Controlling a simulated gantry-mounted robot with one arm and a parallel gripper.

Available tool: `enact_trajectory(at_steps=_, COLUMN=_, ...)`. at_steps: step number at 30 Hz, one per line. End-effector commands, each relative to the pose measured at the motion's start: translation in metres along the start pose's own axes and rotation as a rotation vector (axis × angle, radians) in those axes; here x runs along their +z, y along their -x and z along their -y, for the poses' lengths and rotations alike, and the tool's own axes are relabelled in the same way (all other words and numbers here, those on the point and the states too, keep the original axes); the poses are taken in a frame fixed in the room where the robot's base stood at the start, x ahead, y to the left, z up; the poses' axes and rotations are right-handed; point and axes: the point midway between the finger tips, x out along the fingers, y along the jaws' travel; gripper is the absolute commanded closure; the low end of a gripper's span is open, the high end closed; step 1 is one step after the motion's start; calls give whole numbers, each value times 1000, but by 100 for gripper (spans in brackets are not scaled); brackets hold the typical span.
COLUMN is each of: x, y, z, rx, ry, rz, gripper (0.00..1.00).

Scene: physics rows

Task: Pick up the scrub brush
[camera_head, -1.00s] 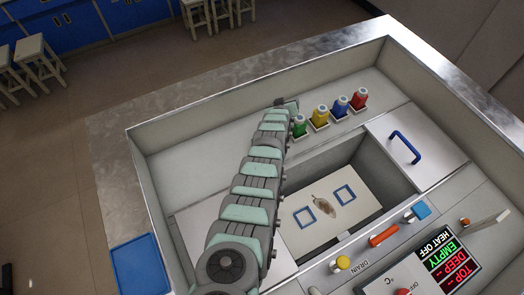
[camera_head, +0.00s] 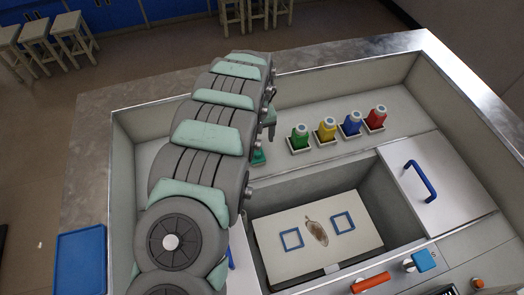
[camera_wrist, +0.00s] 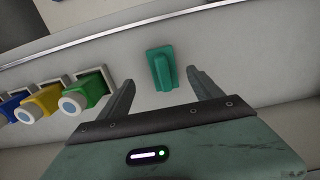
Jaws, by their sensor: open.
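The scrub brush appears to be the teal-green block with a raised grip (camera_wrist: 161,68), on a pale surface in the wrist view. In the head view a green piece of it (camera_head: 258,156) shows beside my arm; the rest is hidden. My gripper (camera_wrist: 160,80) is open and empty. Its two fingers point toward the brush, one on either side of it in the wrist view, with no contact visible. In the head view my gripper (camera_head: 270,118) is partly hidden by my arm, above the back ledge.
Green (camera_head: 300,137), yellow (camera_head: 327,130), blue (camera_head: 351,124) and red (camera_head: 375,118) bottles stand in holders right of the brush. A sunken basin holds a pale board (camera_head: 285,265) with two blue squares and a brown patch. A blue-handled lid (camera_head: 455,185) lies right.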

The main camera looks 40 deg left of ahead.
Motion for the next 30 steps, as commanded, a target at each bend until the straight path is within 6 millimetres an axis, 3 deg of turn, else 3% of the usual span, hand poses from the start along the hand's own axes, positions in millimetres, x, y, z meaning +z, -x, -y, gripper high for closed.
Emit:
enact_trajectory(at_steps=8, x=0, y=-40, z=0, rx=2, ry=0, rz=1, gripper=25)
enact_trajectory(at_steps=17, x=-3, y=-54, z=1, rx=2, ry=0, rz=-2, gripper=25)
enact_trajectory(at_steps=26, x=-4, y=-89, z=2, rx=4, ry=-1, rz=1, gripper=25)
enact_trajectory(at_steps=30, x=-5, y=-95, z=2, rx=4, ry=0, rz=-3, gripper=25)
